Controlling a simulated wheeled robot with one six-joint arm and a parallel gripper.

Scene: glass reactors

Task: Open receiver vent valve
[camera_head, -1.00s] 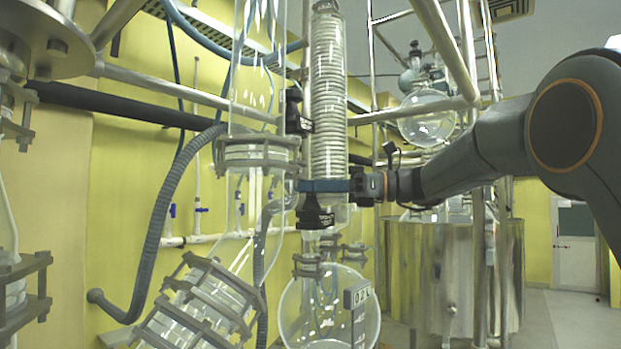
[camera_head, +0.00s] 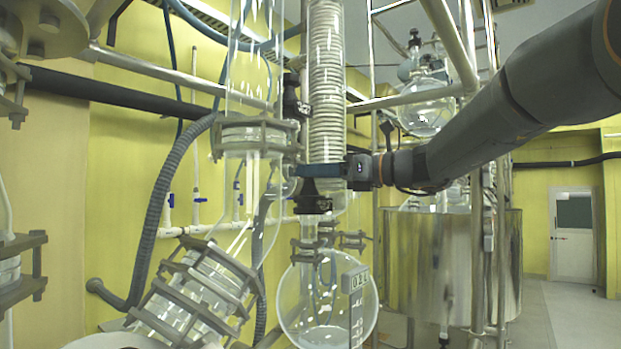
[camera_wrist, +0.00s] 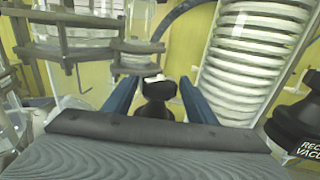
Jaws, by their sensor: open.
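My gripper (camera_head: 300,171) reaches in from the right in the head view, in front of the coil condenser's lower end. In the wrist view its two blue fingers (camera_wrist: 157,92) are apart, with nothing clamped between them. A small black valve with a dark handle (camera_wrist: 160,108) shows between the fingers; contact cannot be told. No readable label shows on it. At right in the wrist view is another black part (camera_wrist: 295,128), its cut-off label reading "REC… VAC…". In the head view, black labelled fittings show just below the gripper (camera_head: 313,199) and above it (camera_head: 291,95).
The glass coil condenser (camera_head: 327,80) stands beside my gripper and fills the right of the wrist view. A round receiver flask (camera_head: 315,300) hangs below. A clamped glass column (camera_head: 250,140) is at left, and a steel tank (camera_head: 450,265) stands at right.

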